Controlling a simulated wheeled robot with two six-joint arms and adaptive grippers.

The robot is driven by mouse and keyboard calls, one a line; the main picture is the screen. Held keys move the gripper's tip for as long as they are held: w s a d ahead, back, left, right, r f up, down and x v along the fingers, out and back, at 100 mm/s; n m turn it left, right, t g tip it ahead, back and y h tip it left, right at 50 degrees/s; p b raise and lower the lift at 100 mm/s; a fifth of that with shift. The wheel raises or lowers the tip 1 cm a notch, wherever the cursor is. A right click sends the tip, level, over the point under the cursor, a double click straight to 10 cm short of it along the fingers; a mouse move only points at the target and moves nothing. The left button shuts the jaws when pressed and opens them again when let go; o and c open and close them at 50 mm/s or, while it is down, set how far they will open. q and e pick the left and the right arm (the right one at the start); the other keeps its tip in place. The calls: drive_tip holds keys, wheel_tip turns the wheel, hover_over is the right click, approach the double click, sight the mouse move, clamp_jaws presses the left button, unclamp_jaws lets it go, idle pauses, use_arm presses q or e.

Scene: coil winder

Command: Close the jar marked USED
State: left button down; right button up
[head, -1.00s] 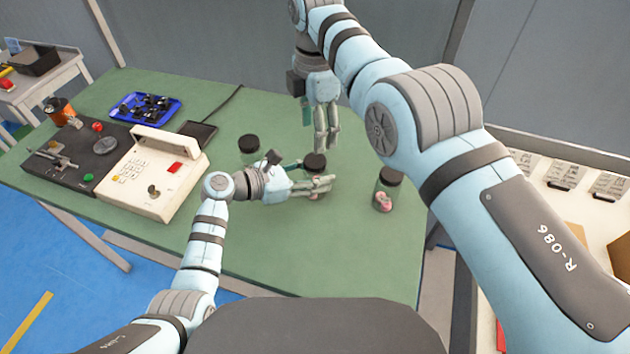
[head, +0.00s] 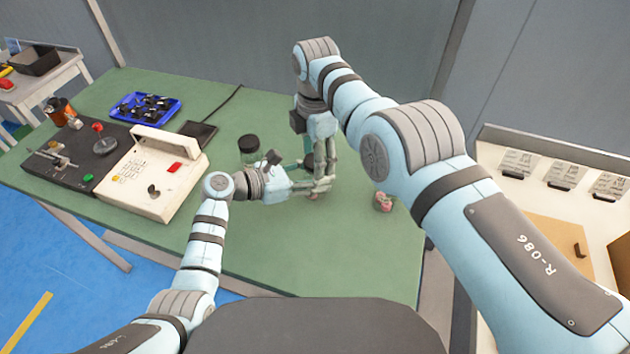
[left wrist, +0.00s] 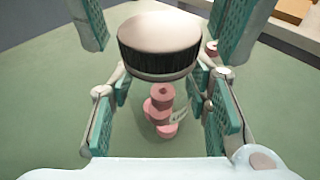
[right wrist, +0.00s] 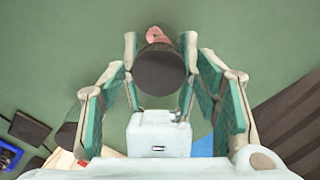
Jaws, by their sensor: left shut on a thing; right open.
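A clear jar with a black lid (left wrist: 158,45) and pink coils (left wrist: 160,110) inside stands on the green table. It has a small label (left wrist: 180,114), too small to read. My left gripper (head: 316,190) is shut on the jar's sides, below the lid. My right gripper (head: 320,160) points down from above, open, its fingers on either side of the lid. In the right wrist view the lid (right wrist: 160,70) lies between those fingers. I cannot tell whether the lid is seated or only resting on the jar.
Another black-lidded jar (head: 249,148) stands to the left. A cream machine (head: 150,175), a blue tray (head: 145,107) and a dark pad (head: 197,134) are farther left. The table front is clear.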

drive_tip(key=c, duration=1.2)
drive_tip(key=m, duration=0.3)
drive_tip(key=shift+m, duration=0.3)
drive_tip(key=m, duration=0.8)
drive_tip(key=shift+m, duration=0.4)
drive_tip(key=m, duration=0.8)
drive_tip(key=shift+m, duration=0.4)
drive_tip(key=m, duration=0.6)
